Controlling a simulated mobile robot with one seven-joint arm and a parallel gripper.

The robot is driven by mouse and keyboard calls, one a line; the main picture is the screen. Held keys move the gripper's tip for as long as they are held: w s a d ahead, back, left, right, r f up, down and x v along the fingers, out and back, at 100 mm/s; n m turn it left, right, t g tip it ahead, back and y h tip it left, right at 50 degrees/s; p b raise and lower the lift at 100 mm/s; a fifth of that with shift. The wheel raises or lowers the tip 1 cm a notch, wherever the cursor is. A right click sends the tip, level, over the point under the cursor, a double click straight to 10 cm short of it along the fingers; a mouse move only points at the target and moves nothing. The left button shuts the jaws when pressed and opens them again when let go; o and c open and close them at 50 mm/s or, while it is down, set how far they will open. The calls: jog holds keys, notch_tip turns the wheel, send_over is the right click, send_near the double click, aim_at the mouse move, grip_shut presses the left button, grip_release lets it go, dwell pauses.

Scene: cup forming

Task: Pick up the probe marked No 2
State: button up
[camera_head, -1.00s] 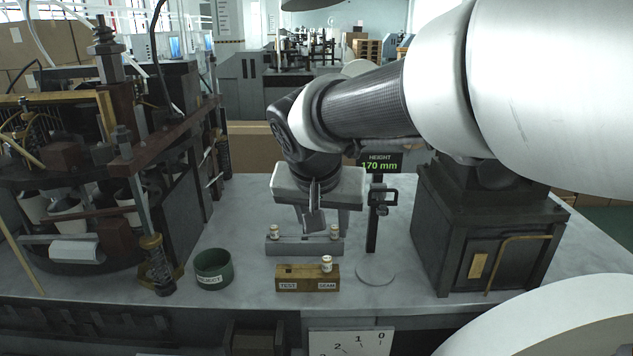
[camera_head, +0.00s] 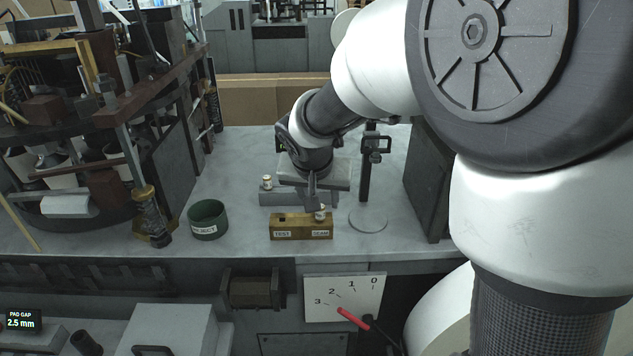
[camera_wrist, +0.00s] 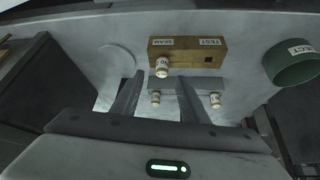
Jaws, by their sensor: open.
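Small white probes with gold ends stand in two holders; their numbers are too small to read, so I cannot tell which is No 2. In the head view, one probe (camera_head: 267,182) stands at the left of the grey rack (camera_head: 285,198), and another (camera_head: 320,213) on the brass block's SEAM end. My gripper (camera_head: 312,200) is above the rack's right side, open, pointing down and hiding that side. In the wrist view, a rack probe (camera_wrist: 155,98) shows between the open fingers, apart from them. The other rack probe (camera_wrist: 214,100) is right of the fingers.
The brass block (camera_head: 290,220), labelled TEST and SEAM, stands in front of the rack. A green REJECT bin (camera_head: 207,220) is left. A post stand (camera_head: 368,170) rises close on the right. Forming machinery (camera_head: 90,130) fills the left. A scale plate (camera_head: 344,297) with a red pointer is below.

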aim_at(320, 219)
jog(key=x, duration=0.4)
jog(key=shift+w+a, duration=0.1)
jog(key=shift+a, duration=0.05)
grip_shut()
